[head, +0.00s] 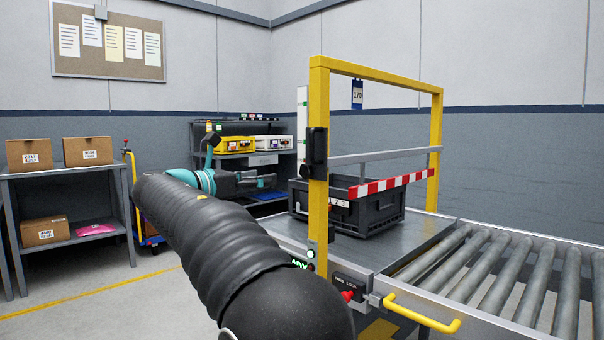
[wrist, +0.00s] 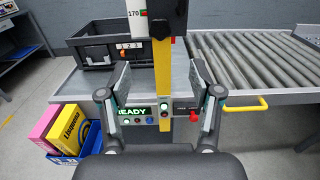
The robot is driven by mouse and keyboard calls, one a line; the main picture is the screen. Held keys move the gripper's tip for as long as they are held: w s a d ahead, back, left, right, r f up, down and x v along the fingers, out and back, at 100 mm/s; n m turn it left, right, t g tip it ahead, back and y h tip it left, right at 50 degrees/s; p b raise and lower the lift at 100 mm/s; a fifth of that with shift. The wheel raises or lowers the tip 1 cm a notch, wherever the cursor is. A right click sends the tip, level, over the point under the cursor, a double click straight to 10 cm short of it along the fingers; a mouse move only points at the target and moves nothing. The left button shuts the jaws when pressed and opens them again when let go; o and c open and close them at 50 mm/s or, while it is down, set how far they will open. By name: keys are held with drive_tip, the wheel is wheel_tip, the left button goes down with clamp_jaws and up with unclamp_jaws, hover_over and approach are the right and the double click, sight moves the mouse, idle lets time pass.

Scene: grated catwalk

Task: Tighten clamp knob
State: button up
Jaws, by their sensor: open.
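A yellow gantry post (head: 318,200) stands at the conveyor's near edge and carries a black clamp-like part (head: 316,150). In the wrist view this black part (wrist: 168,18) is at the top, cut off by the frame edge. A red knob (head: 348,295) sits on a lock panel lower down, and also shows in the wrist view (wrist: 193,104). My gripper (wrist: 160,68) is open and empty, its fingers either side of the post in the picture. In the head view my gripper (head: 262,181) is left of the post, apart from it.
A dark crate (head: 370,218) stands on the conveyor behind the post. A red-white striped bar (head: 392,184) crosses the gantry. A yellow handle (head: 420,314) sticks out at front. A blue bin (wrist: 70,158) with boxes stands lower left. Shelves (head: 68,172) are at far left.

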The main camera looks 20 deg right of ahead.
sight(304, 171)
drive_tip(key=x, duration=1.3)
drive_tip(key=shift+w+d+f, duration=0.1)
drive_tip(key=shift+w+d, duration=0.05)
drive_tip(key=shift+d, duration=0.2)
drive_tip(key=c, duration=1.1)
